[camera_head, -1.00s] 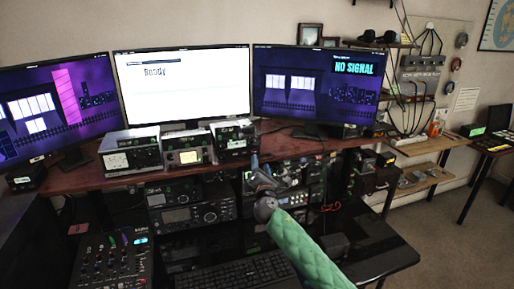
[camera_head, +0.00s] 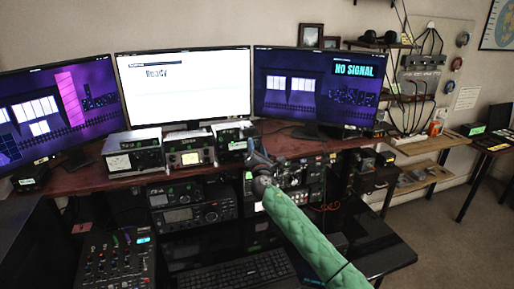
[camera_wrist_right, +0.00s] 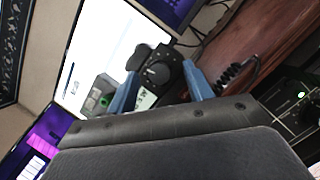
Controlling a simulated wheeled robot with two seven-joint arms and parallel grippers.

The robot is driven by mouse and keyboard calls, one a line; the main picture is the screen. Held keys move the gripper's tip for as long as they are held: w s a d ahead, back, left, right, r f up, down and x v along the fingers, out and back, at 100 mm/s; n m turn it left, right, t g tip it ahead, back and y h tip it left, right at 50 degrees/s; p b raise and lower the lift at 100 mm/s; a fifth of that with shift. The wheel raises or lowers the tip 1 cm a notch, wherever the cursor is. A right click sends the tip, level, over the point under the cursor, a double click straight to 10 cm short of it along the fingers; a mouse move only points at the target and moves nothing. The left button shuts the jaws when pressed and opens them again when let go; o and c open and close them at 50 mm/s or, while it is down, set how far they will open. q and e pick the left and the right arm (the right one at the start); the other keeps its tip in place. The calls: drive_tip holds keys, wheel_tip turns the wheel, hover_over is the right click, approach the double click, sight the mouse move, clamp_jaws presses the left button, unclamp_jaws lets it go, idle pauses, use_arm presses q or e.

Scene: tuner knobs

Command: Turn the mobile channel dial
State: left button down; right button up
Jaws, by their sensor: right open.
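My right gripper (camera_head: 256,152) is at the right end of the row of radios on the red-brown shelf, in front of the rightmost radio (camera_head: 232,136). In the right wrist view its two blue fingers (camera_wrist_right: 163,92) are apart with nothing clamped between them. A round black dial (camera_wrist_right: 158,73) on a dark radio body shows just beyond and between the fingertips. I cannot tell for sure whether it is the mobile channel dial, or whether a finger touches it. My left gripper is not in view.
The shelf (camera_head: 90,181) carries two more radios (camera_head: 134,152) (camera_head: 190,153). Three monitors stand behind them. More radio gear (camera_head: 190,205) sits below the shelf. A coiled black cord (camera_wrist_right: 237,74) lies right of the dial. A mixer (camera_head: 113,258) and keyboard (camera_head: 245,271) are in front.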

drive_tip(key=c, duration=1)
drive_tip(key=shift+o, duration=0.2)
drive_tip(key=shift+a+f+m, duration=0.1)
drive_tip(key=shift+m, duration=0.2)
